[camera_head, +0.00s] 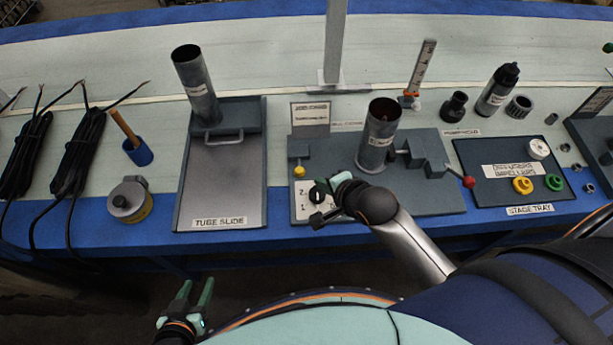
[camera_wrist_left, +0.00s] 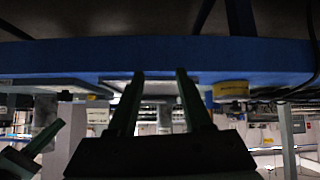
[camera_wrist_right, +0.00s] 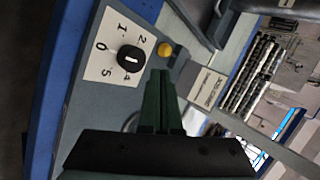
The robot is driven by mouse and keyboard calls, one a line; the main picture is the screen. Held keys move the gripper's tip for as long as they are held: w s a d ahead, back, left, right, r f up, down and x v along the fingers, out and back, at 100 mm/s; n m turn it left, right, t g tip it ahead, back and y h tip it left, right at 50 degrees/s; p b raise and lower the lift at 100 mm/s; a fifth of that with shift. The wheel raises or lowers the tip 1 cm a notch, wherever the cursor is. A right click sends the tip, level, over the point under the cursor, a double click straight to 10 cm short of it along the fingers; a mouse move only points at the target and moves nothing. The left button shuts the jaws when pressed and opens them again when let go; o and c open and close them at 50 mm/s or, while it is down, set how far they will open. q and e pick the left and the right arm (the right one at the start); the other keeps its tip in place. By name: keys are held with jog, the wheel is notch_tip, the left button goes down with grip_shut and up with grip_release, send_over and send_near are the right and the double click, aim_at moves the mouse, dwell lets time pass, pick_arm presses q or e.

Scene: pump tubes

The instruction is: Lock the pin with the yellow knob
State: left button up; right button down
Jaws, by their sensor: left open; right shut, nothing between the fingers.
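The yellow knob (camera_head: 299,171) sits on the front of a small grey block at the left end of the grey fixture plate. It also shows in the right wrist view (camera_wrist_right: 165,49), just beyond the fingertips. My right gripper (camera_head: 330,186) is shut and empty, over the white numbered dial plate (camera_head: 302,206) in front of the knob. In the right wrist view its fingertips (camera_wrist_right: 161,75) appear close to the knob; contact cannot be told. The pin itself is not clearly visible. My left gripper (camera_head: 193,297) is open and empty, low in front of the table.
A black rotary switch (camera_wrist_right: 130,59) stands on the dial plate beside the knob. A metal tube (camera_head: 380,137) stands upright on the fixture. A red-knobbed lever (camera_head: 468,182) is at its right. The tube slide (camera_head: 218,185) lies to the left.

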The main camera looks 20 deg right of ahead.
aim_at(303, 169)
jog(key=b+x, duration=0.2)
jog(key=x, duration=0.6)
jog(key=shift+w+f, duration=0.2)
jog(key=shift+w+a+f+b, duration=0.1)
jog(key=shift+w+f+b, duration=0.2)
jog(key=shift+w+f, duration=0.15)
pick_arm(q)
jog(key=shift+w+d+f, duration=0.5)
jog(key=shift+d+f, duration=0.1)
pick_arm(e)
jog(key=shift+w+r+p, duration=0.15)
jog(key=shift+w+p, duration=0.5)
jog(key=shift+w+d, duration=0.2)
jog(key=shift+w, duration=0.05)
pick_arm(q)
jog(key=shift+s+a+r, duration=0.15)
jog(key=shift+s+a, duration=0.3)
jog(key=shift+s, duration=0.2)
pick_arm(e)
jog(key=shift+w, duration=0.2)
